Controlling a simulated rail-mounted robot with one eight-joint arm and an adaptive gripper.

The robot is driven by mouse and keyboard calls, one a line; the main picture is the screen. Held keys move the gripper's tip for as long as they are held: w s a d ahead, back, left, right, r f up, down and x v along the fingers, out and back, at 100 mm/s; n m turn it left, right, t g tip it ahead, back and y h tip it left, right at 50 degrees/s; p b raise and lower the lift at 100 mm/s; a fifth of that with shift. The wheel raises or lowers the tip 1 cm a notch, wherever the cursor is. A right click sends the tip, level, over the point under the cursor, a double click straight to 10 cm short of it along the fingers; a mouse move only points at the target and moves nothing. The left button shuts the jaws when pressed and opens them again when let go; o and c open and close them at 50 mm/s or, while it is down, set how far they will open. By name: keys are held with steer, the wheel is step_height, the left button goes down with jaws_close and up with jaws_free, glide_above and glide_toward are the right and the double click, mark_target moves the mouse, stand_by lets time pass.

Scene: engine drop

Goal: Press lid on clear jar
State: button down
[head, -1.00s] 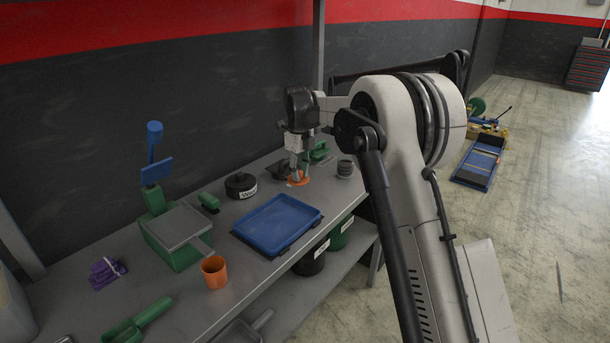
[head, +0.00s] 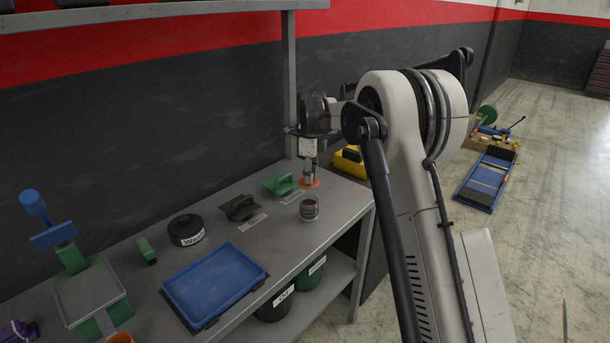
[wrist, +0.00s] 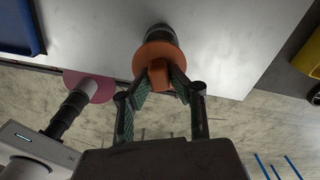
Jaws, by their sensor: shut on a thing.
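My gripper (head: 309,177) is shut on the knob of an orange lid (head: 309,183) near the right end of the bench. The lid also shows in the wrist view (wrist: 150,54), with its knob between my fingers (wrist: 160,82). A small grey jar (head: 309,211), seemingly clear with dark contents, stands upright on the bench, just in front of the lid in the head view. In the wrist view the jar (wrist: 159,31) is beyond the lid, whose disc hides part of it. I cannot tell whether they touch.
A green handled lid (head: 280,185) and a black handled lid (head: 240,208) lie left of the orange lid. A black labelled tub (head: 186,230) and a blue tray (head: 215,283) are further left. A yellow bin (head: 348,160) is behind on the right.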

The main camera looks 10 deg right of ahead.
mark_target(311, 200)
steer(key=shift+w+d+f, duration=0.1)
steer(key=shift+d, duration=0.05)
steer(key=shift+f, duration=0.3)
steer(key=shift+f+b, duration=0.7)
steer(key=shift+f, duration=1.05)
steer(key=shift+f+b, duration=0.75)
steer(key=shift+f, duration=0.3)
steer(key=shift+f+b, duration=0.15)
steer(key=shift+b, duration=0.65)
stand_by(0.4)
stand_by(0.4)
steer(key=c, duration=1)
jaws_free()
steer(key=shift+c, duration=0.2)
